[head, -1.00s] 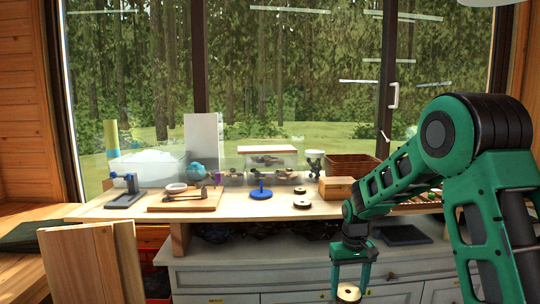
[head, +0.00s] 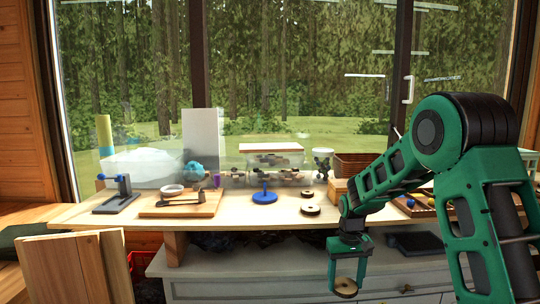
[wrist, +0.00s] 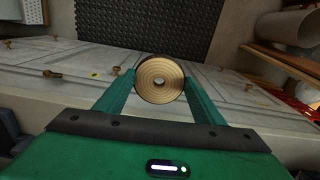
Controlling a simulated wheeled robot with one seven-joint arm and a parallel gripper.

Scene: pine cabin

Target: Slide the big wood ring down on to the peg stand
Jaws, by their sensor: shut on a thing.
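My gripper (head: 346,284) hangs low in front of the white cabinet, below the tabletop's front edge, at the right of the head view. It is shut on a round wood ring (head: 345,288). In the wrist view the ring (wrist: 160,67) shows its concentric grooves and a small centre hole between the two green fingers. The peg stand (head: 264,196), blue with a round base and an upright peg, stands on the tabletop to the left of and above my gripper in the head view. Two other wood rings, one (head: 310,210) nearer the front and one (head: 307,194) behind it, lie to its right.
The wooden tabletop (head: 240,216) holds a board with tools (head: 180,204) and a blue-knobbed clamp (head: 117,196) at left. Clear bins (head: 272,163) stand behind the peg stand. A wooden box (head: 337,190) and a tray with balls (head: 415,205) are at right.

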